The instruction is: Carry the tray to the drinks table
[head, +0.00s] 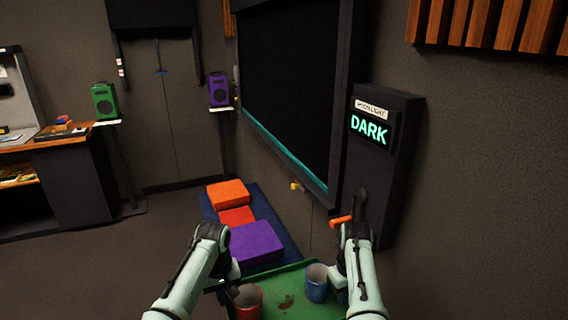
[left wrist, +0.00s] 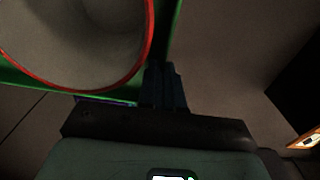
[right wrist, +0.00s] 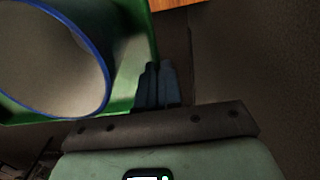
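The green tray (head: 280,280) is at the bottom of the head view, between my two arms. On it stand a red-rimmed cup (head: 248,301) and a blue cup (head: 317,283), both upright, with a dark brown patch between them. My left gripper (left wrist: 165,85) is shut on the tray's rim beside the red-rimmed cup (left wrist: 75,35). My right gripper (right wrist: 157,85) is shut on the opposite rim beside the blue-rimmed cup (right wrist: 55,60). The fingertips are partly hidden in the head view. I cannot pick out a drinks table.
Orange, red and purple blocks (head: 256,243) lie on a dark blue mat (head: 280,225) just beyond the tray. A wall panel reading DARK (head: 369,130) and a large dark screen (head: 290,80) are close on the right. A desk (head: 75,165) stands far left; floor on the left is clear.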

